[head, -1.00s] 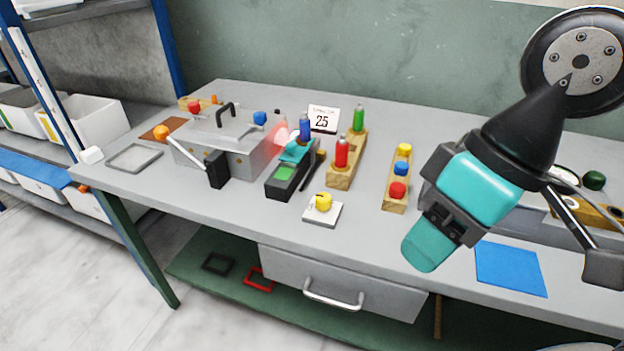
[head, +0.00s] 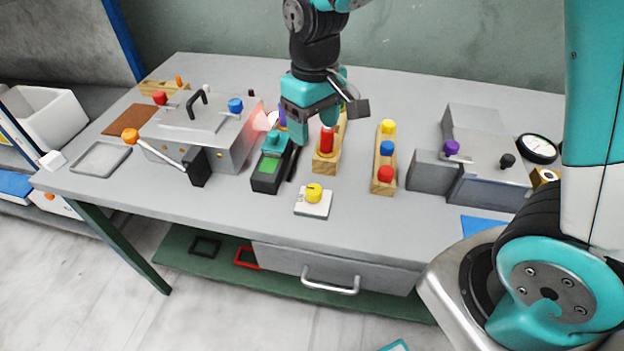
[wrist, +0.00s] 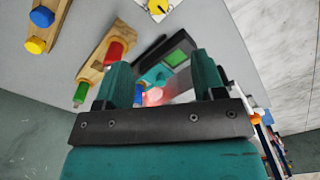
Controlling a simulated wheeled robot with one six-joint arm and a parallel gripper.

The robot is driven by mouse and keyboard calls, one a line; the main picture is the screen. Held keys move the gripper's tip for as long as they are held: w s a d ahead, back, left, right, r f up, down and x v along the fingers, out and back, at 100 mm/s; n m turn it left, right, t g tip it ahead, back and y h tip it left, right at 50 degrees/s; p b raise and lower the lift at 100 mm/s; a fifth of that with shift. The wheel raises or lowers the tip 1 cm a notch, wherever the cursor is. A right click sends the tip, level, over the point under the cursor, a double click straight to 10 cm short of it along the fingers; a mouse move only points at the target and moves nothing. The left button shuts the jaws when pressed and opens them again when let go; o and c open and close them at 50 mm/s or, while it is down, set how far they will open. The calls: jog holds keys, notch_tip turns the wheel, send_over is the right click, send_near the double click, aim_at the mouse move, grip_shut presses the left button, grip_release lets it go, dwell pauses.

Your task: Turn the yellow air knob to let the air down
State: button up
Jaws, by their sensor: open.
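The yellow air knob (head: 314,192) sits on a small white square plate (head: 312,207) near the front edge of the bench. In the wrist view the knob (wrist: 158,5) shows only in part at the top edge. My gripper (head: 299,135) hangs over the back middle of the bench, behind the knob and above the green-screened black device (head: 268,172). In the wrist view my gripper (wrist: 163,75) has its two teal fingers apart with nothing held between them.
A grey press (head: 205,135) with a red glow stands left. A wooden block with a red bottle (head: 327,140) is beside my gripper. A button block (head: 384,160) and a second press (head: 485,165) stand right.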

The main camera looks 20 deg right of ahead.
aim_at(313, 188)
notch_tip(313, 188, down, 18)
jog(key=shift+w+r+p, duration=0.1)
jog(key=shift+r+p, duration=0.1)
jog(key=shift+p, duration=0.5)
jog(key=c, duration=0.9)
